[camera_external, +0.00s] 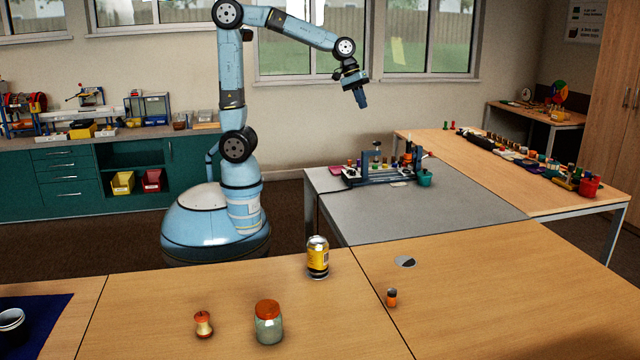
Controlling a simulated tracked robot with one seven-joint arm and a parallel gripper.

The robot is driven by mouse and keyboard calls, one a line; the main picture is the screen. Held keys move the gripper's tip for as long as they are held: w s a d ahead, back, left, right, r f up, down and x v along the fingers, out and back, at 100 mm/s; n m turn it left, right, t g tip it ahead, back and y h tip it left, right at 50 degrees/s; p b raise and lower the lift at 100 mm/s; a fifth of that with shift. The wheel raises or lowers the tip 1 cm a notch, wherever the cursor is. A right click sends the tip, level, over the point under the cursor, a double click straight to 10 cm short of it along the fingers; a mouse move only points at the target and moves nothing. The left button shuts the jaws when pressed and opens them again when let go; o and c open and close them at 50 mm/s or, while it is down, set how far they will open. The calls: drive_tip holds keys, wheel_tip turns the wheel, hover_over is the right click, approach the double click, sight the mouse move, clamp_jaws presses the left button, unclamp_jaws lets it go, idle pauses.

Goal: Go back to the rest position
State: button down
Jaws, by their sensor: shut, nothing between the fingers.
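My gripper (361,98) is at the end of my raised blue arm, high above the grey table top and pointing down. It is shut and empty, well apart from every object. A flat grey and black disc (405,262) lies near the back edge of that table.
A dark frame-like rack (380,172) with small items and a green cup (425,178) stand on the grey table (440,215). The right table holds a row of objects and a red cup (589,187). A dark blue mat (40,318) lies front left. The air around my gripper is clear.

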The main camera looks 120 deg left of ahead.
drive_tip(key=s+d+m+t, duration=0.1)
drive_tip(key=s+d+m, duration=1.6)
drive_tip(key=s+d, duration=0.3)
drive_tip(key=shift+d, duration=1.15)
